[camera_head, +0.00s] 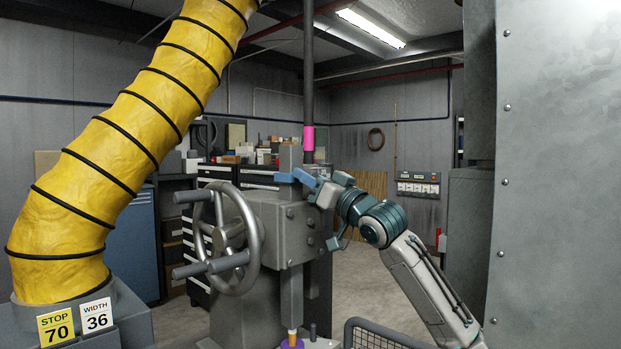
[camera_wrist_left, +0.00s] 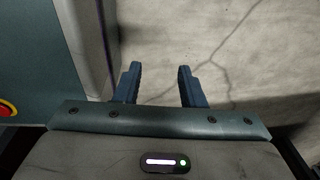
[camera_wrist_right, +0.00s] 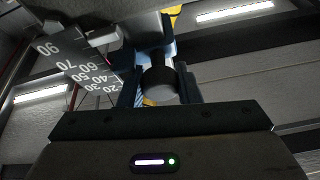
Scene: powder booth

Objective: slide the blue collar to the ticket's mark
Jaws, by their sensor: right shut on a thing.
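The yellow STOP ticket (camera_head: 56,325) reads 70, and the white WIDTH ticket (camera_head: 97,315) reads 36. My right gripper (camera_head: 308,184) is at the grey machine's upper post. In the right wrist view its blue fingers (camera_wrist_right: 159,88) are shut around a dark round knob (camera_wrist_right: 160,80). A blue piece (camera_head: 285,178) shows just left of the fingers; I cannot tell for sure whether it is the collar. A dark scale (camera_wrist_right: 72,62) with white numbers, 20 to 90, runs beside the knob; the collar's exact reading is hidden. My left gripper (camera_wrist_left: 157,84) is open and empty above the floor.
A spoked handwheel (camera_head: 228,240) stands out from the grey machine (camera_head: 285,225). A pink sleeve (camera_head: 308,138) is on the vertical rod above my right gripper. A thick yellow hose (camera_head: 130,135) fills the left, a grey panel (camera_head: 560,170) the right. A wire guard (camera_head: 375,335) stands low in front.

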